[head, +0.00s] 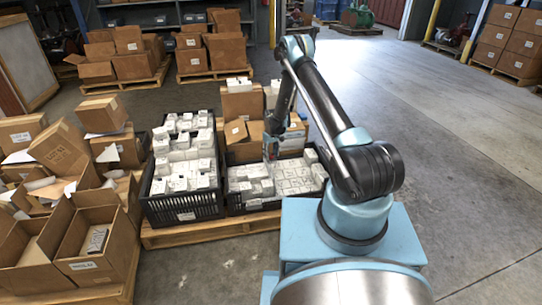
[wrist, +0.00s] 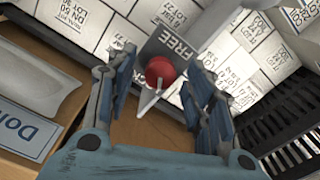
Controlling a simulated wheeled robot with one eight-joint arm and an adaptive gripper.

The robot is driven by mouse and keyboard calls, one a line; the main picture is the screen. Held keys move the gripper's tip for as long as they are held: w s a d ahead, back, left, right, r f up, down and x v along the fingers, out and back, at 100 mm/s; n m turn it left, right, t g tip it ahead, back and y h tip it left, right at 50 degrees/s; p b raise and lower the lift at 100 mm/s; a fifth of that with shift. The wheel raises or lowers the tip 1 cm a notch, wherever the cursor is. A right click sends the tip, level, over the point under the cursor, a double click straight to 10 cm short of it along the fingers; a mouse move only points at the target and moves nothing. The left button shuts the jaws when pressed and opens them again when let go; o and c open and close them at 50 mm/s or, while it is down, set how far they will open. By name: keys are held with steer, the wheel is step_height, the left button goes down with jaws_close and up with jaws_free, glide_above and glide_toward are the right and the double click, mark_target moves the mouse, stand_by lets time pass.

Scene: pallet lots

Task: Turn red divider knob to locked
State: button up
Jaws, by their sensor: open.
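The red divider knob (wrist: 160,71) is a round red cap on a grey plate (wrist: 178,42) that reads "FREE". A thin white pointer (wrist: 149,102) extends from the knob toward the bottom of the wrist view, on the side away from that word. My gripper (head: 271,150) is at the divider side of the right black crate (head: 249,205). In the wrist view its two blue-grey fingers stand open, one on each side of the knob, with visible gaps. I cannot tell how far the fingertips are from the plate.
White labelled boxes (wrist: 251,50) fill the crate around the plate. A second black crate (head: 185,207) of white boxes stands to the left on the same wooden pallet (head: 205,232). Open cardboard boxes (head: 95,240) crowd the far left.

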mark_target(271, 155)
steer(key=c, duration=1.1)
steer(key=shift+m, duration=0.5)
steer(key=o, duration=1.1)
step_height(271, 155, up, 12)
